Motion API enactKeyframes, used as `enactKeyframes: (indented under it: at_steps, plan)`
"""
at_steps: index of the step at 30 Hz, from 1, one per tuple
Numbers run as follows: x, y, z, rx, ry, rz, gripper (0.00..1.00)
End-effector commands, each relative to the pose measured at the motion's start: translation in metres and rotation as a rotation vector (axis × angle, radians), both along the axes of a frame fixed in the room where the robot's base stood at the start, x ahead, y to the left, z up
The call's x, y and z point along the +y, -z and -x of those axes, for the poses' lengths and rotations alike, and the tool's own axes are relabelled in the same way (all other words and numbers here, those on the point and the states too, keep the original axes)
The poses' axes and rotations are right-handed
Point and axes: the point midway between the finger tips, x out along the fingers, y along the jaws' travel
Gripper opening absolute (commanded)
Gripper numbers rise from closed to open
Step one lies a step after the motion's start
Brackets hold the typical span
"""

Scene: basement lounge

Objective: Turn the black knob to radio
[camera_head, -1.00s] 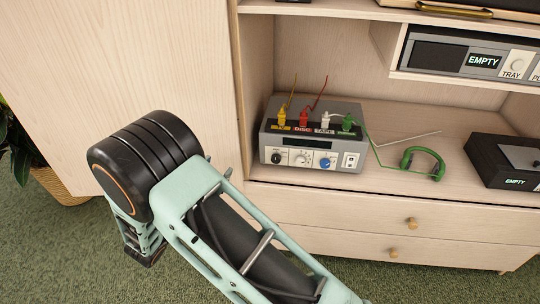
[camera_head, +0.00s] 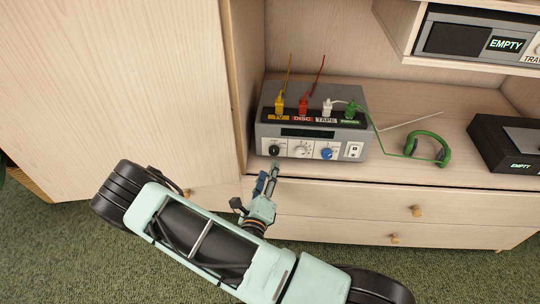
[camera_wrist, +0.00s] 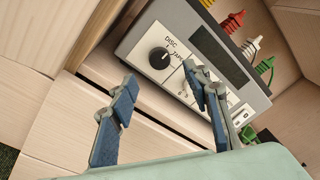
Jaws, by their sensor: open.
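The black knob (camera_head: 274,150) is at the left end of the front of a grey audio unit (camera_head: 362,133) on the cabinet shelf. In the wrist view the black knob (camera_wrist: 159,58) shows with the labels DISC and TAPE beside it; a radio label cannot be made out. A small light mark shows on the knob. My gripper (camera_head: 268,175) is just in front of and below the knob. In the wrist view my gripper (camera_wrist: 160,76) is open and empty, its blue fingers apart, with the knob beyond and between the tips, apparently not touched.
A white knob (camera_head: 302,151), a blue knob (camera_head: 327,153) and a switch (camera_head: 353,150) sit to the right of the black knob. Coloured plugs stand on top. Green headphones (camera_head: 430,148) and a black device (camera_head: 505,145) lie to the right. Drawers (camera_head: 350,215) are below.

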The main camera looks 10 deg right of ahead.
Motion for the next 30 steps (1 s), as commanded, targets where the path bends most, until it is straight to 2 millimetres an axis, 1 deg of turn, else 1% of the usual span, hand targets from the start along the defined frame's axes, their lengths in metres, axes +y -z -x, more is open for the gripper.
enactKeyframes:
  at_steps: [1,6,9,12,17,24,30]
  plan:
    - [-0.005,0.001,-0.010,-0.004,0.004,-0.003,0.44]
    - [-0.016,0.001,-0.040,-0.004,0.002,-0.004,0.44]
    - [-0.022,0.001,-0.054,-0.003,0.002,-0.004,0.44]
    - [-0.025,0.001,-0.064,-0.003,0.001,-0.005,0.44]
    - [-0.027,0.000,-0.071,-0.001,-0.001,-0.005,0.44]
    - [-0.028,0.000,-0.071,-0.001,-0.001,-0.004,0.44]
    - [-0.027,0.000,-0.071,-0.001,0.000,-0.004,0.22]
